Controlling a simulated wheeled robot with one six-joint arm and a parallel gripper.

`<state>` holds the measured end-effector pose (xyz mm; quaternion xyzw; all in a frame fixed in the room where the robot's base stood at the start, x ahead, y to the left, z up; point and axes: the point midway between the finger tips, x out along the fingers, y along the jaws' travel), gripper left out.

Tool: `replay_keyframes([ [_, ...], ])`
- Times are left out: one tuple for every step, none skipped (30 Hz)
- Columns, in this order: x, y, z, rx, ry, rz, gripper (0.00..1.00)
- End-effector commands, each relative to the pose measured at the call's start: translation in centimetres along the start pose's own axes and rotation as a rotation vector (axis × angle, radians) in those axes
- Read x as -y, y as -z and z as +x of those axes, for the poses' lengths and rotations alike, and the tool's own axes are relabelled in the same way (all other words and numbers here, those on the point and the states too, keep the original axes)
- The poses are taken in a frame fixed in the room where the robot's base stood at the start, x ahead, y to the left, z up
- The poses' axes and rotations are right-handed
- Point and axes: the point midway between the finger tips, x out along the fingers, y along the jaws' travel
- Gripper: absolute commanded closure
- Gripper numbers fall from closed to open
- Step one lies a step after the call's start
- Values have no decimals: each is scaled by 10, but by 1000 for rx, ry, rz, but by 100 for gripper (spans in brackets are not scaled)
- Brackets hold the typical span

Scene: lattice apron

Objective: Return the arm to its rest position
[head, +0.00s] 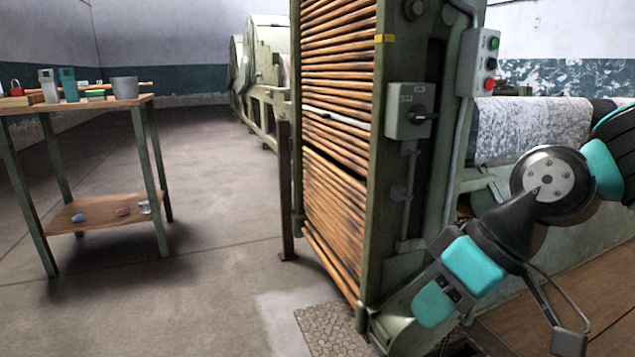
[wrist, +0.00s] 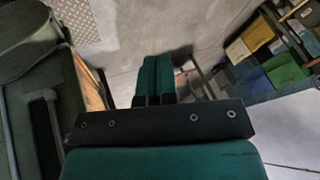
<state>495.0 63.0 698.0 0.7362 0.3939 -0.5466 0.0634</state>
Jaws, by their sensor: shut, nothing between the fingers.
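My arm (head: 515,225) reaches in from the right edge of the head view, bent down in front of the machine's lower end. My gripper, teal and black, shows in the wrist view (wrist: 157,65) with its two teal fingers together, shut and empty. In the head view the teal parts at the end of my arm lie low at the right, over the machine's foot. The fingertips are hard to make out there. Nothing hangs from my gripper.
A tall green machine frame (head: 370,200) with wooden slats stands close left of my arm. A switch box (head: 409,111) and button box (head: 478,62) project from it. A table (head: 75,105) with several items stands at left. Open floor (head: 210,260) lies between.

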Motion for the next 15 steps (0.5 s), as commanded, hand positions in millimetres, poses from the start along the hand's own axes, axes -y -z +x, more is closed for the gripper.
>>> replay_keyframes([
  [18,-12,-12,35,-13,5,100],
  [25,-21,-15,58,-22,16,100],
  [34,-32,-20,86,-32,28,100],
  [40,-40,-24,105,-42,38,100],
  [46,-48,-28,124,-51,46,100],
  [52,-59,-32,148,-64,59,100],
  [57,-67,-36,166,-74,70,100],
  [62,-75,-40,182,-84,79,100],
  [65,-68,-52,184,-84,87,100],
  [67,-64,-58,184,-83,88,100],
  [69,-61,-64,184,-83,88,100],
  [72,-58,-71,184,-82,88,100],
  [74,-55,-77,183,-82,87,100],
  [76,-52,-83,183,-82,87,100],
  [80,-48,-92,183,-82,87,100],
])
